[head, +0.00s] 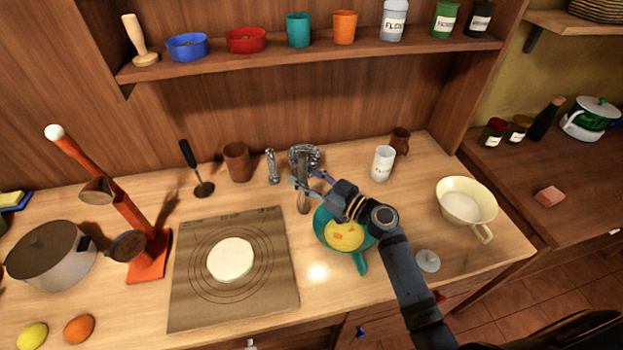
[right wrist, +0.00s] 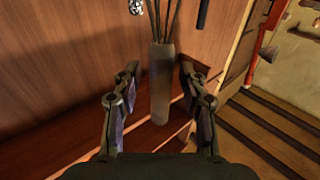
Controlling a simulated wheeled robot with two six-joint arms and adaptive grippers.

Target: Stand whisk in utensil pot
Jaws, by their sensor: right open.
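The whisk shows in the head view with its looped wire head (head: 303,155) toward the back of the counter and its brownish handle (head: 303,204) toward the front. My right gripper (head: 310,183) is at the whisk and covers its middle. In the right wrist view the whisk handle (right wrist: 160,92) stands between the two open fingers, with a gap on both sides, and its wires run up out of the picture. The utensil pot, seemingly the brown cup (head: 237,163), stands upright to the left of the whisk; no tool shows in it. My left gripper is out of view.
A teal pan (head: 359,262) with yellow contents lies under my right forearm. A shiny metal piece (head: 272,166) stands between pot and whisk. A black ladle (head: 194,166) is left of the pot. A board with dough (head: 285,278) lies in front. A white cup (head: 383,163) is to the right.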

